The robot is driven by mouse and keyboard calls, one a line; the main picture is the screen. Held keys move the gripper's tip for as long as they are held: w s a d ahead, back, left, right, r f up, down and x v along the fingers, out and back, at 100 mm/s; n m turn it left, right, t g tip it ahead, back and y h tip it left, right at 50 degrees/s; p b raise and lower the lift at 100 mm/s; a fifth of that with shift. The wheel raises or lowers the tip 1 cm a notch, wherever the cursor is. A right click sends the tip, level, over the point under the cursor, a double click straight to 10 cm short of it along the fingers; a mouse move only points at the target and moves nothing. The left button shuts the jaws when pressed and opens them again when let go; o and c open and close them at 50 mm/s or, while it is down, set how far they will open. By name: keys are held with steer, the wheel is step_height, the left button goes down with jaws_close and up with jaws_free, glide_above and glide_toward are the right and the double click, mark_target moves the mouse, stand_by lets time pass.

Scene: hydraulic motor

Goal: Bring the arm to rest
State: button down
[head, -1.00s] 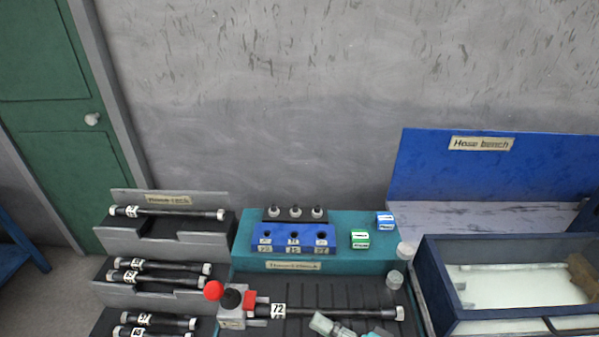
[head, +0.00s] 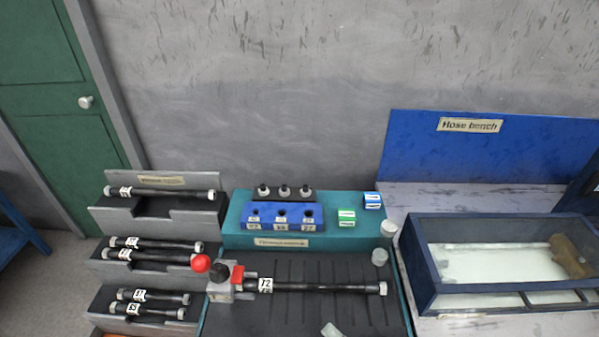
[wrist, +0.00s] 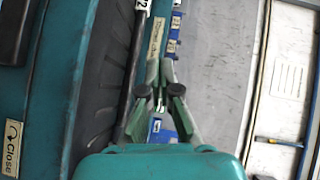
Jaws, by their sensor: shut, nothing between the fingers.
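My gripper (wrist: 165,76) shows in the wrist view with its green fingers drawn together and nothing held. It is above the bench, near the blue holed block, part of which shows past the fingers. In the head view only a small pale piece, probably of my arm, shows at the bottom edge; the gripper itself cannot be made out there. A black hose labelled 72 (head: 320,287) lies across the dark ribbed tray (head: 300,317), its left end at a grey clamp with a red ball-ended handle (head: 201,263).
A hose rack (head: 155,220) with several black hoses stands at left. The blue block (head: 283,222) and green and blue boxes sit on the teal shelf (head: 235,236). A glass-topped blue case (head: 440,285) stands at right on the hose bench. A green door is far left.

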steer(key=s+d+f+h, duration=0.4)
steer(key=s, duration=0.2)
steer(key=s+d+f+h, duration=0.4)
steer(key=s, duration=0.3)
steer(key=s+d+r+n+t+h, duration=0.2)
steer(key=s+r+n, duration=0.6)
steer(key=s, duration=0.5)
steer(key=shift+s+d+r+h, duration=0.2)
steer(key=shift+d+h, duration=0.2)
steer(key=shift+d, duration=0.3)
